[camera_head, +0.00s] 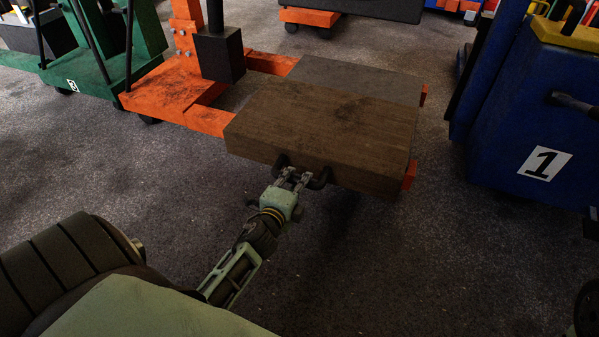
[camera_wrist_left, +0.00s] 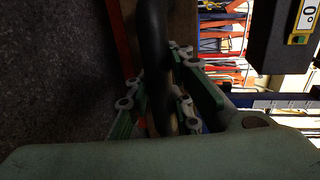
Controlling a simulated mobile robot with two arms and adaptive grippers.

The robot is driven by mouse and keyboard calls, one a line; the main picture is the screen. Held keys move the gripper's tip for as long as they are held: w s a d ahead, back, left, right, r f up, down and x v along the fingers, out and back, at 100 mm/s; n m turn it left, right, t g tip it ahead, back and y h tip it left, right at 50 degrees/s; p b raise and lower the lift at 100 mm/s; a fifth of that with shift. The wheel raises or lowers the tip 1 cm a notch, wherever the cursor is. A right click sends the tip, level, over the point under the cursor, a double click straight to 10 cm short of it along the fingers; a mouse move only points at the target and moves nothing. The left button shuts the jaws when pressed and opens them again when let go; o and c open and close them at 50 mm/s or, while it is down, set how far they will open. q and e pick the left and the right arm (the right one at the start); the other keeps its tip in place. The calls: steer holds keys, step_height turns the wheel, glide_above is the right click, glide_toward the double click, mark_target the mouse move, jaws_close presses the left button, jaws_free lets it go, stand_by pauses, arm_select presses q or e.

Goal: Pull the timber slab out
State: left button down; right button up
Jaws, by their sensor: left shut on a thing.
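The timber slab (camera_head: 320,120) is a thick brown wooden block lying on the orange jack frame (camera_head: 205,118), with a dark grey plate or slab (camera_head: 357,78) behind it. A dark curved handle (camera_head: 319,181) is fixed to its near face. My left gripper (camera_head: 293,176) is shut on this handle in the head view. In the left wrist view the handle (camera_wrist_left: 153,50) runs between the fingers of the left gripper (camera_wrist_left: 170,85). The slab's near edge sticks out past the orange frame. My right gripper is not in view.
A blue cart (camera_head: 530,130) marked 1 stands at the right. A green trolley (camera_head: 100,75) stands at the far left. A black block on a post (camera_head: 219,55) rises beside the slab. The dark floor (camera_head: 400,260) in front is clear.

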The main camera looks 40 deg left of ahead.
arm_select(q)
steer(key=shift+s+d, duration=0.15)
steer(key=shift+s, duration=0.3)
steer(key=c, duration=1.6)
jaws_free()
steer(key=shift+o, duration=0.2)
steer(key=shift+s, duration=0.1)
steer(key=v, duration=1.2)
steer(key=shift+r, duration=0.1)
